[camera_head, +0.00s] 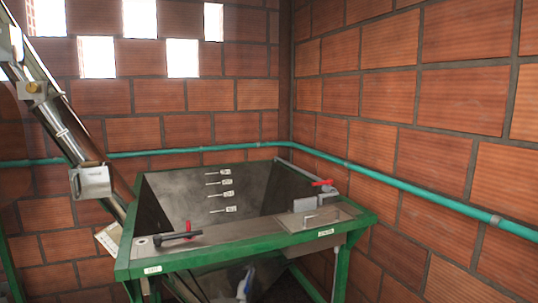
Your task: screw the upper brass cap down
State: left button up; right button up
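A small brass-coloured cap (33,87) sits on a fitting on the slanted metal elevator tube (66,125) at the left of the head view. It is small in the picture, and I cannot tell how far it is screwed down. Higher up, at the left edge, a metal fitting (8,42) on the tube is partly cut off, and I cannot make out a cap there for certain. A grey metal box with a handle (91,181) hangs on the tube's lower part. Neither of my grippers is in view.
A metal hopper (165,195) in a green frame (235,258) stands at the centre. A black-handled lever (178,236) and a red-handled lever (323,183) stick up at its rim. A green pipe (430,200) runs along the brick walls (465,100).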

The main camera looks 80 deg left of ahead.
aim_at(31, 87)
jog(key=u, duration=3.9)
jog(key=l, duration=0.1)
